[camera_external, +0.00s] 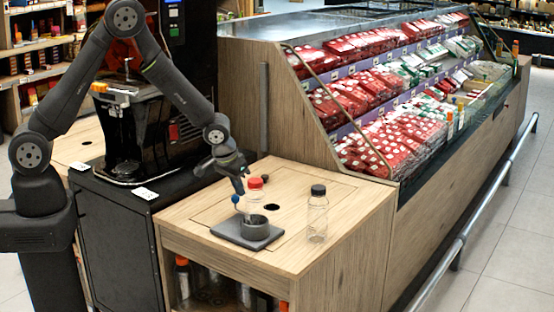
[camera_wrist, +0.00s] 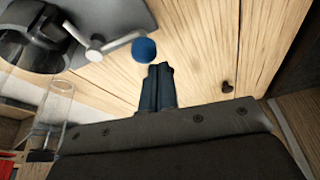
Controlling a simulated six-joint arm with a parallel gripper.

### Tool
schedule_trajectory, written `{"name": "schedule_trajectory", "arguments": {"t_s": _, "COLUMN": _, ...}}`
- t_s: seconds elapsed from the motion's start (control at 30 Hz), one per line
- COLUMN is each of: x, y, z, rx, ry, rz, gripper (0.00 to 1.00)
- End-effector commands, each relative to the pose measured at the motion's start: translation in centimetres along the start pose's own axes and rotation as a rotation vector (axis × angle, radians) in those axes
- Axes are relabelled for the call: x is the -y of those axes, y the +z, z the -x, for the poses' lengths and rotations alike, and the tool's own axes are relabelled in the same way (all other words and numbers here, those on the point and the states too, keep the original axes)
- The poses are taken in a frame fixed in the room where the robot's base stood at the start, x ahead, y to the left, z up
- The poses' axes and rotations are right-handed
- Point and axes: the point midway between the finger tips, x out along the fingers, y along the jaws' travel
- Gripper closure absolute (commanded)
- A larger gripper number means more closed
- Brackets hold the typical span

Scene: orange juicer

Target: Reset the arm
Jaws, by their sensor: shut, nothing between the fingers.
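My gripper (camera_external: 239,187) is shut and empty, pointing down above the left part of the wooden counter. In the wrist view my gripper (camera_wrist: 160,72) shows its two dark fingers together, close to a blue ball knob (camera_wrist: 144,49) on a metal lever. The knob (camera_external: 235,199) also shows just below the fingertips in the external view. Whether the fingers touch it I cannot tell. The lever belongs to a dark grey holder (camera_external: 252,230) on a flat base plate.
A clear bottle with a black cap (camera_external: 318,213) stands on the counter (camera_external: 290,255) to the right. A black juicer machine (camera_external: 135,125) is at the left. A refrigerated display (camera_external: 400,110) of red packs rises behind. The counter's front right is clear.

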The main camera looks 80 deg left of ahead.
Motion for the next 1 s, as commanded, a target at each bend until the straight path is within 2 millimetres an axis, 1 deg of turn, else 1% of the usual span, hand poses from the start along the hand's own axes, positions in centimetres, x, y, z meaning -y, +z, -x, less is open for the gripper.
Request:
{"name": "schedule_trajectory", "arguments": {"t_s": 0.17, "x": 0.8, "y": -3.1, "z": -0.4, "rx": -0.006, "ry": 0.002, "rz": 0.006, "gripper": 1.00}}
{"name": "schedule_trajectory", "arguments": {"t_s": 0.2, "x": 0.7, "y": -3.2, "z": 0.6, "rx": -0.008, "ry": 0.004, "rz": 0.001, "gripper": 1.00}}
{"name": "schedule_trajectory", "arguments": {"t_s": 0.3, "x": 0.5, "y": -3.2, "z": 2.4, "rx": -0.008, "ry": 0.004, "rz": 0.000, "gripper": 1.00}}
{"name": "schedule_trajectory", "arguments": {"t_s": 0.7, "x": -0.1, "y": -3.3, "z": 9.0, "rx": -0.008, "ry": 0.004, "rz": 0.001, "gripper": 1.00}}
{"name": "schedule_trajectory", "arguments": {"t_s": 0.77, "x": -0.2, "y": -3.2, "z": 9.8, "rx": -0.007, "ry": 0.004, "rz": 0.001, "gripper": 1.00}}
{"name": "schedule_trajectory", "arguments": {"t_s": 0.8, "x": 0.0, "y": -3.1, "z": 8.5, "rx": -0.001, "ry": 0.000, "rz": 0.001, "gripper": 1.00}}
{"name": "schedule_trajectory", "arguments": {"t_s": 1.0, "x": 0.3, "y": -3.1, "z": 5.1, "rx": -0.002, "ry": 0.001, "rz": 0.001, "gripper": 1.00}}
